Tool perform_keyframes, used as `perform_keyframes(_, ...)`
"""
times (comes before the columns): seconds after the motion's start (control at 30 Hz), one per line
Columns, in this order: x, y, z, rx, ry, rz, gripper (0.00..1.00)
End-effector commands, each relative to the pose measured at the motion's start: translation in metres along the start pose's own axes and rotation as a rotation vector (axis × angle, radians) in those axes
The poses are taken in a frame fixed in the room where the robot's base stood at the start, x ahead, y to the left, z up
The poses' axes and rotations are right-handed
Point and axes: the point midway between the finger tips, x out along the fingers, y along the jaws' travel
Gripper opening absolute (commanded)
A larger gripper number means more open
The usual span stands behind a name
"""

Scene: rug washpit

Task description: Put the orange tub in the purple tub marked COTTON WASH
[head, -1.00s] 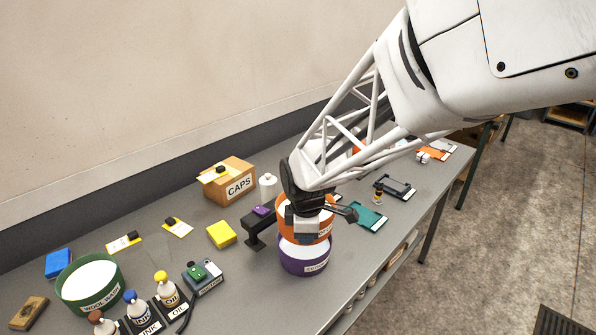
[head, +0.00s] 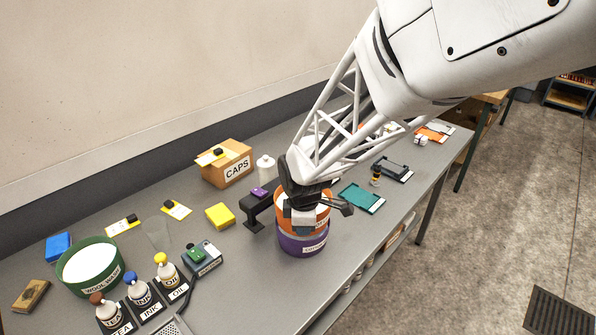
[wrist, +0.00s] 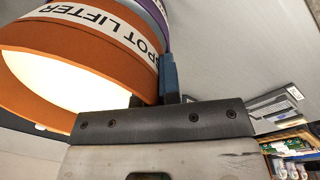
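The orange tub (head: 322,211), pale inside, is upright at the mouth of the purple tub (head: 290,243). Its lower part is hidden by the purple rim; I cannot tell whether it rests on the bottom. The purple tub stands on the grey table, its label only partly legible. My gripper (head: 303,218) is at the orange tub's near side. In the wrist view the orange tub (wrist: 95,50) reads SPOT LIFTER, with a strip of the purple tub (wrist: 152,12) beyond. My gripper (wrist: 153,92) has one finger inside the orange wall and one outside, shut on it.
A dark stand (head: 257,205) with a purple block is close left of the tubs. Behind are a CAPS box (head: 226,165) and white bottle (head: 266,168). A green WOOL WASH tub (head: 113,278) is far left. A teal clipboard (head: 361,198) lies right.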

Motion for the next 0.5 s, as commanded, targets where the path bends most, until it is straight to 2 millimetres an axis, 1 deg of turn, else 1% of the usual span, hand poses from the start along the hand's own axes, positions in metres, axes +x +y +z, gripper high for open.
perform_keyframes(0.5, 0.0068, -0.0001, -0.0001, 0.0, 0.001, 0.002, 0.0)
